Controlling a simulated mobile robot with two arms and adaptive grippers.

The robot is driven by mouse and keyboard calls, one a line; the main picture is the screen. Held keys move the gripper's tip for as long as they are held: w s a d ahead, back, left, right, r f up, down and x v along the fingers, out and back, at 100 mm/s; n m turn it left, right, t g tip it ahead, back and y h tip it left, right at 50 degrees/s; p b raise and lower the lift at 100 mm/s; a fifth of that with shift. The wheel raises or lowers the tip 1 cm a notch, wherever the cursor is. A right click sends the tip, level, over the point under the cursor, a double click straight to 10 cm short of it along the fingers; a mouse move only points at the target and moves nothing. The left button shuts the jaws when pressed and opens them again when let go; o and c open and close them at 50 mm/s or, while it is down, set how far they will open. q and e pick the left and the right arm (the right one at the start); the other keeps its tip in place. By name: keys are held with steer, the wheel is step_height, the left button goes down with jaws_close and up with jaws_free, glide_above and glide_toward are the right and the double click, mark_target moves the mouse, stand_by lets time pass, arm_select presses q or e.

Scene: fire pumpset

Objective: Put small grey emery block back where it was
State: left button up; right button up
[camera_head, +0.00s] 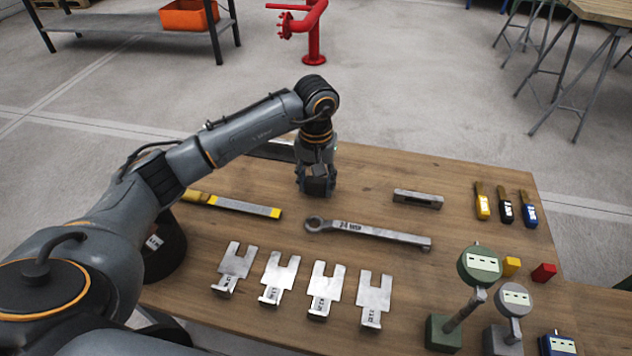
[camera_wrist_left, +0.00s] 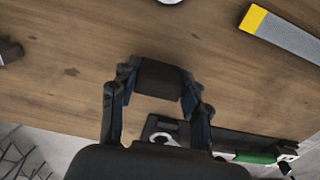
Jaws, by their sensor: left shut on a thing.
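My left gripper (camera_head: 317,188) points down over the back-middle of the wooden table, behind the ring end of the big wrench. In the left wrist view my left gripper (camera_wrist_left: 158,92) is shut on a small dark grey block, the emery block (camera_wrist_left: 158,79), held crosswise between the fingertips. In the head view the block is hard to tell from the dark fingers. I cannot tell whether it touches the tabletop. My right gripper is in neither view.
The wrench (camera_head: 370,232) lies in front of the gripper, and a yellow-ended flat bar (camera_head: 235,204) lies to its left. A slotted grey metal block (camera_head: 418,198) lies to the right. Several forked shims (camera_head: 326,288) lie nearer. A dark tray (camera_head: 272,150) is at the back edge.

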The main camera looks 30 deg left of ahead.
mark_target(316, 181)
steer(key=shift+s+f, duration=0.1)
arm_select(q)
steer(key=o, duration=1.1)
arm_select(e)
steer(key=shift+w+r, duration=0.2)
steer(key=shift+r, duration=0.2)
arm_select(q)
steer(key=shift+r, duration=0.1)
step_height(316, 181, up, 12)
steer(key=p, duration=0.1)
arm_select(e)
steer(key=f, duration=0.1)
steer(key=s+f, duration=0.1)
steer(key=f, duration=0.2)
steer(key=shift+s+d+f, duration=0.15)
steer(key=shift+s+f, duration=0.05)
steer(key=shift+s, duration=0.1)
